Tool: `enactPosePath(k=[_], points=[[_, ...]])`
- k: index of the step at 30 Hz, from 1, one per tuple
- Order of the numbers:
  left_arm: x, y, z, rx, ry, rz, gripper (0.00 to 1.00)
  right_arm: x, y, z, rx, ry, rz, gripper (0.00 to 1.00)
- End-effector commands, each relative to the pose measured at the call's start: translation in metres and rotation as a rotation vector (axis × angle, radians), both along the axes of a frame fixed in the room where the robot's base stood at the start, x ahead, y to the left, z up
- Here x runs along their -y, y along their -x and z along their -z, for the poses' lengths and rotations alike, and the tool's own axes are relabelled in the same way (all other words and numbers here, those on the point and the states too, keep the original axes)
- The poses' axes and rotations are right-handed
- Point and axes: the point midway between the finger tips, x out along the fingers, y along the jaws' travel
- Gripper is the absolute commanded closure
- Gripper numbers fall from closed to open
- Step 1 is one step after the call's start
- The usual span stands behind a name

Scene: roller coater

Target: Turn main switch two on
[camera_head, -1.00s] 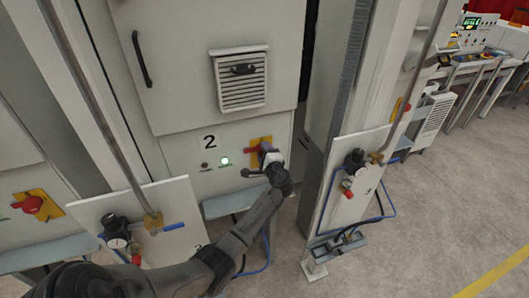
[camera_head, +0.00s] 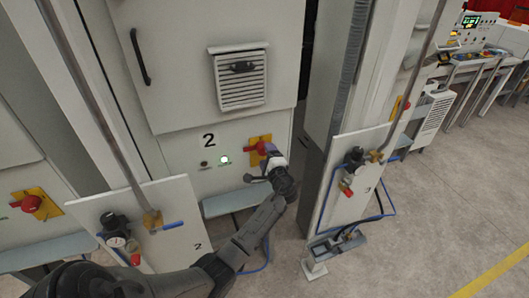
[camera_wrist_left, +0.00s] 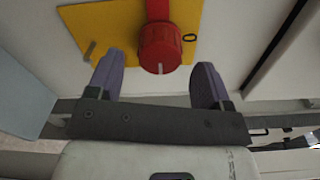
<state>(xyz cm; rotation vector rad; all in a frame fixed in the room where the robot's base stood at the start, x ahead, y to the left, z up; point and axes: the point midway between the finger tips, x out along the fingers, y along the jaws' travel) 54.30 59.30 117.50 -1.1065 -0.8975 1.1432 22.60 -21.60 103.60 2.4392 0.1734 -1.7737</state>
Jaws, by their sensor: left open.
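Main switch two is a red rotary knob (camera_head: 263,148) on a yellow plate, low on the cabinet panel marked 2 (camera_head: 209,139). A lit green-white lamp (camera_head: 225,160) and a dark lamp (camera_head: 204,164) sit left of it. In the left wrist view the red knob (camera_wrist_left: 159,47) and its yellow plate (camera_wrist_left: 95,28) are just beyond the fingertips. My left gripper (camera_head: 265,168) is just below and in front of the knob. It also shows in the left wrist view (camera_wrist_left: 158,78), open and empty, fingers apart on either side below the knob. My right gripper is not in view.
A panel with a gauge and valve (camera_head: 170,225) stands left of my left arm, and a similar panel (camera_head: 350,185) stands to the right. Another red switch (camera_head: 31,203) is at far left. Floor is clear at right.

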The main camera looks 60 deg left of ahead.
Motion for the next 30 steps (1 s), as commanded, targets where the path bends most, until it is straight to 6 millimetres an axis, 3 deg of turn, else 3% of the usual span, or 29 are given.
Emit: enactPosePath(k=[6, 15, 21, 30], points=[[0.045, 0.009, 0.002, 0.003, 0.001, 0.002, 0.27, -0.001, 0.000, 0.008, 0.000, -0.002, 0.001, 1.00], [0.088, 0.019, 0.001, 0.000, 0.001, 0.000, 0.27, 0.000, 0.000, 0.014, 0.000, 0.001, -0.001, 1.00], [0.100, 0.021, 0.000, 0.000, -0.001, 0.000, 0.27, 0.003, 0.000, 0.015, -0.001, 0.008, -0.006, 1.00], [0.102, 0.022, 0.000, -0.001, -0.001, -0.001, 0.27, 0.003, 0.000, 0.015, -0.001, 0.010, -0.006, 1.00]])
